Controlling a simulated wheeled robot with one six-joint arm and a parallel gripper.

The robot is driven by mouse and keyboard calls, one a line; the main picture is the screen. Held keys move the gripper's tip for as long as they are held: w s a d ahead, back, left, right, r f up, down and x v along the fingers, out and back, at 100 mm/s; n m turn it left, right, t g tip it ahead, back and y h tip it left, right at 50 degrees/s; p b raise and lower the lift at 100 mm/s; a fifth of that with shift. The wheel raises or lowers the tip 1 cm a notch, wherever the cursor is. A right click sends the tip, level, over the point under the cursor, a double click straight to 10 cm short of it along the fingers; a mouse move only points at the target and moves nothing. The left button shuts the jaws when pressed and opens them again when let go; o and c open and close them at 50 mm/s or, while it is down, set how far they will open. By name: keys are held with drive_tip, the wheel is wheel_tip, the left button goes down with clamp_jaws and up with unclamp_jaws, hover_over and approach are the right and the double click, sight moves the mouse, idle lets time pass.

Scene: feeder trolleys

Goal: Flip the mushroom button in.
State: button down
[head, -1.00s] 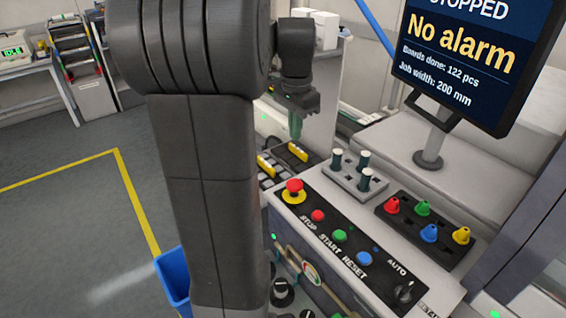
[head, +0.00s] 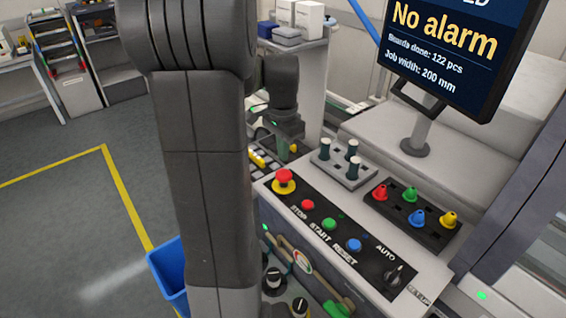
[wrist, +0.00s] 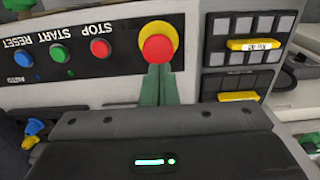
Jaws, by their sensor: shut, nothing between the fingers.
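The mushroom button is a red cap on a yellow ring; in the head view it (head: 284,176) stands at the panel's far left corner. In the wrist view the red cap (wrist: 158,47) is at the top middle, with the yellow ring behind it. My gripper (wrist: 158,68) is shut and empty, its green fingers together, their tips appearing right at the cap's near edge. I cannot tell whether they touch it.
The STOP (head: 307,204), START (head: 328,224) and RESET (head: 354,245) buttons line the same panel, with the AUTO selector (head: 394,276) at its end. A grey block with dark pegs (head: 347,165) stands beside the panel. A screen (head: 445,50) rises behind.

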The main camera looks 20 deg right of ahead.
sight(283, 172)
drive_tip(key=shift+f, duration=2.35)
